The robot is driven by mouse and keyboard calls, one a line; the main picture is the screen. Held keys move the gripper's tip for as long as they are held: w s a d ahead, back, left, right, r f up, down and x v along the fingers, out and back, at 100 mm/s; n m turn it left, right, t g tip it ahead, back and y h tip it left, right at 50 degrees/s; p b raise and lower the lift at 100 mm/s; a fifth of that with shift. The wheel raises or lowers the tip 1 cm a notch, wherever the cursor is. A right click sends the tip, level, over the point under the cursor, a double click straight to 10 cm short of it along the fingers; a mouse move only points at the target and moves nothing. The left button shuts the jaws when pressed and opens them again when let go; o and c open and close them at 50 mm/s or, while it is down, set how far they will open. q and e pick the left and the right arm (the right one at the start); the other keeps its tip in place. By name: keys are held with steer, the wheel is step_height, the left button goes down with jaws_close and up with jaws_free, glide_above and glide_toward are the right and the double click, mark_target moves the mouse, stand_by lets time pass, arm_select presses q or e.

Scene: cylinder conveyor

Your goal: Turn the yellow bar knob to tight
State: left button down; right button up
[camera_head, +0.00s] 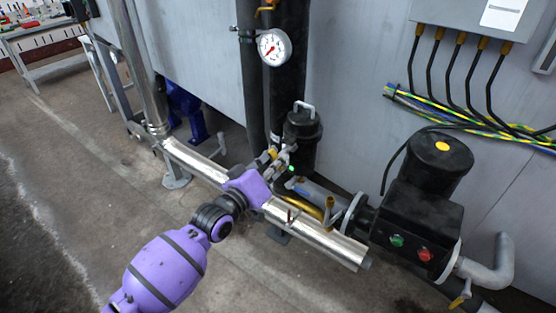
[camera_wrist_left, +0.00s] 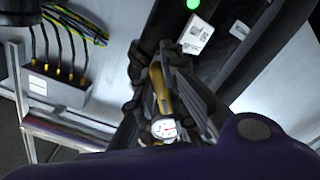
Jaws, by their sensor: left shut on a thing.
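The yellow bar knob (camera_wrist_left: 160,88) shows in the left wrist view as a brass-yellow bar between the dark fingers of my left gripper (camera_wrist_left: 163,95). In the head view a small part of the yellow knob (camera_head: 272,153) shows at the tip of my left gripper (camera_head: 279,160), in front of the dark vertical pipe. The gripper is shut on the knob. The fingers and the purple wrist hide much of the knob, and I cannot read any tight marking. My right gripper is not in view.
A shiny horizontal pipe (camera_head: 320,236) runs just below my left wrist. A black motor (camera_head: 420,200) with green and red buttons stands at the right. A pressure gauge (camera_head: 274,47) is above, and a black canister (camera_head: 303,124) is close behind the gripper. The floor at the left is clear.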

arm_select(q)
steer(key=m, duration=0.2)
steer(key=m+p, duration=0.1)
steer(key=m, duration=0.2)
steer(key=shift+a+f, duration=0.2)
steer(key=shift+w+m, duration=0.1)
steer(key=shift+m, duration=1)
steer(key=c, duration=1.8)
jaws_free()
steer(key=shift+r, duration=0.1)
